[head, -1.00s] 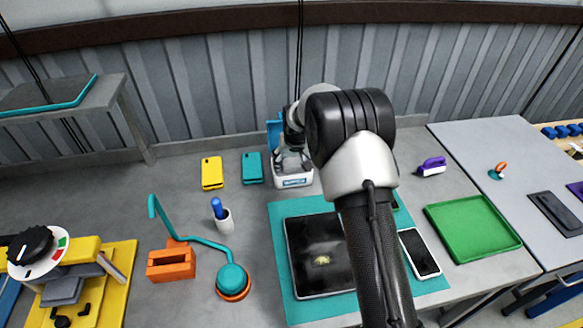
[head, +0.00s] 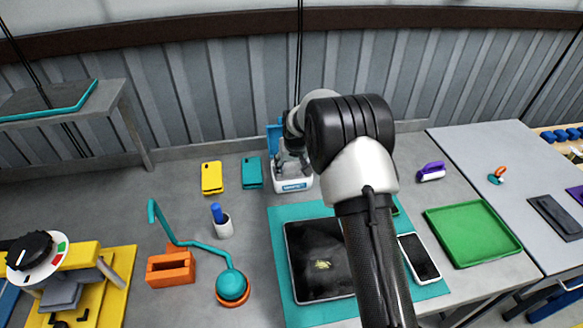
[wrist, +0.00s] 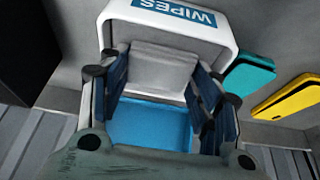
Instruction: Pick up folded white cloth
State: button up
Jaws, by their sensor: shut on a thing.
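The folded white cloth (wrist: 162,68) shows in the wrist view between the two dark fingers of my gripper (wrist: 160,84). My gripper is shut on it. The cloth is at the mouth of a white box (wrist: 228,28) labelled WIPES, with blue (wrist: 150,125) showing below the cloth. In the head view, the white box (head: 292,184) stands at the back of the bench with a blue part upright behind it. My gripper (head: 290,160) points down over the box there, and the cloth cannot be made out.
A teal phone case (head: 252,172) and a yellow one (head: 212,178) lie left of the box. A white cup (head: 224,228) with a blue item stands nearer. A dark tablet (head: 318,262) lies on a teal mat (head: 277,228) in front. The corrugated wall is close behind.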

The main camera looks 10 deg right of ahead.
aim_at(292, 168)
notch_tip(292, 168, up, 20)
jog(key=p, duration=0.4)
jog(key=shift+p, duration=0.3)
jog(key=shift+f, duration=0.1)
jog(key=o, duration=0.5)
jog(key=c, duration=0.4)
jog(key=shift+f, duration=0.1)
